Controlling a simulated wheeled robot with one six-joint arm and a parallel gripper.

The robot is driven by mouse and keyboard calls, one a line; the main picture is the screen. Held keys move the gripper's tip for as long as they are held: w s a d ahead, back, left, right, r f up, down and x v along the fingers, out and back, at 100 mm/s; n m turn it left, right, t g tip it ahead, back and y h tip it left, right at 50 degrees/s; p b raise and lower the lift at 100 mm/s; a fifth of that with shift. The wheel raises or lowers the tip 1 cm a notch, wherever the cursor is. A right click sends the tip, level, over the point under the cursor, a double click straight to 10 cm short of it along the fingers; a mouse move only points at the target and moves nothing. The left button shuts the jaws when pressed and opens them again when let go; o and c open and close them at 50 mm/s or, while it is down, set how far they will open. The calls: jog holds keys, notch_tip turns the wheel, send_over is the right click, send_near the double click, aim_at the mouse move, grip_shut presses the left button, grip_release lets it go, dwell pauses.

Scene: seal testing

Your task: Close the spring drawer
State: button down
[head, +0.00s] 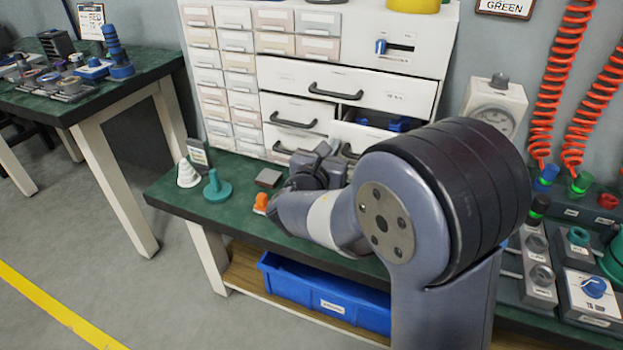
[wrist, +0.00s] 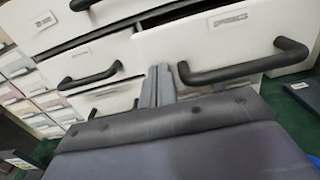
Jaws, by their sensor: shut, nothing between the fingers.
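A white drawer (head: 372,137) in the lower right of the cabinet stands partly open in the head view, with blue contents (head: 398,125) showing above its front. Its front with a dark bar handle also shows at the right of the wrist view (wrist: 215,42); its label is too small to read. My gripper's two grey fingers (wrist: 158,84) are shut and empty in the wrist view, beside the left end of that handle. I cannot tell whether they touch the drawer front. In the head view my arm hides the fingertips and part of the drawer.
The white cabinet (head: 349,70) has other drawers with dark handles, and small bins on its left. A white cone (head: 188,174), a teal peg stand (head: 217,188) and an orange item (head: 261,203) stand on the green bench. A blue bin (head: 322,296) sits below.

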jog(key=x, duration=0.7)
jog(key=shift+f, duration=0.1)
jog(key=shift+w+d, duration=0.1)
jog(key=shift+w, duration=0.05)
jog(key=shift+w+r, duration=0.1)
jog(key=shift+r, duration=0.15)
